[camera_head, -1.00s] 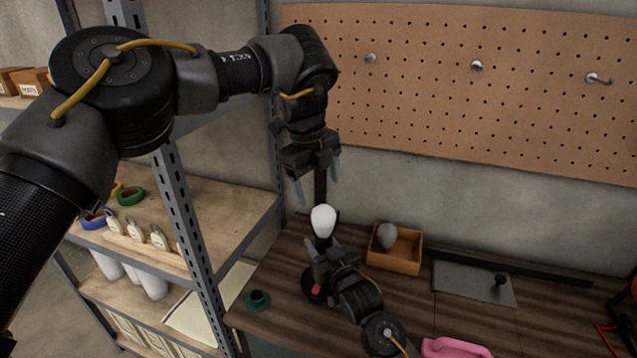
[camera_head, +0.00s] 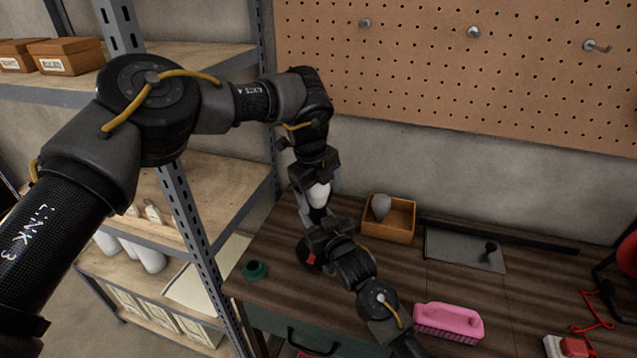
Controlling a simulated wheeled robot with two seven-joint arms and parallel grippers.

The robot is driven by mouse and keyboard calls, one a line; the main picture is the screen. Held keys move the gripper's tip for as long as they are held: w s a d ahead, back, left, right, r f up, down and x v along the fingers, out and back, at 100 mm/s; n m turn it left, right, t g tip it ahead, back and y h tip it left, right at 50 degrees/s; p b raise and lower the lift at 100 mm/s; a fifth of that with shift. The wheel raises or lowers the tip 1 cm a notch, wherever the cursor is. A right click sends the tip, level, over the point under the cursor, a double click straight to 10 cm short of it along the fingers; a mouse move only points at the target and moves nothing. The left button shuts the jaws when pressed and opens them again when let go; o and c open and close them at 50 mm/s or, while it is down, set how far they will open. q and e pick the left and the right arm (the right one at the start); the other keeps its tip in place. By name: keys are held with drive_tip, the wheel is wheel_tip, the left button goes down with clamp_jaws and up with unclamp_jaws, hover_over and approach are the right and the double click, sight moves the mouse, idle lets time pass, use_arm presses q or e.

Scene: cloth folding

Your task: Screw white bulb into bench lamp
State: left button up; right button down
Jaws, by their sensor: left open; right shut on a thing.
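The white bulb (camera_head: 319,193) stands upright at the top of the bench lamp, whose dark round base (camera_head: 304,252) rests on the workbench. My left gripper (camera_head: 318,199) is above the bulb with its open fingers around it; whether they touch it cannot be told. My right gripper (camera_head: 320,228) is shut on the bench lamp just below the bulb. It hides most of the lamp's stem and part of the base. Whether the bulb is seated in the socket cannot be seen.
A wooden box (camera_head: 402,232) with a grey bulb (camera_head: 381,206) stands behind and right of the lamp. A pink brush (camera_head: 448,321), a grey plate (camera_head: 465,248) and a green ring (camera_head: 254,270) lie on the workbench (camera_head: 520,300). A metal shelf (camera_head: 190,220) stands close on the left.

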use_arm(q)
drive_tip(key=shift+f, duration=0.15)
use_arm(e)
drive_tip(key=shift+f, duration=0.3)
use_arm(q)
drive_tip(key=c, duration=1.1)
drive_tip(key=o, duration=1.1)
drive_tip(key=r, duration=0.4)
drive_tip(key=s+a+r, duration=0.1)
drive_tip(key=r, duration=0.7)
drive_tip(key=shift+s+a, duration=0.35)
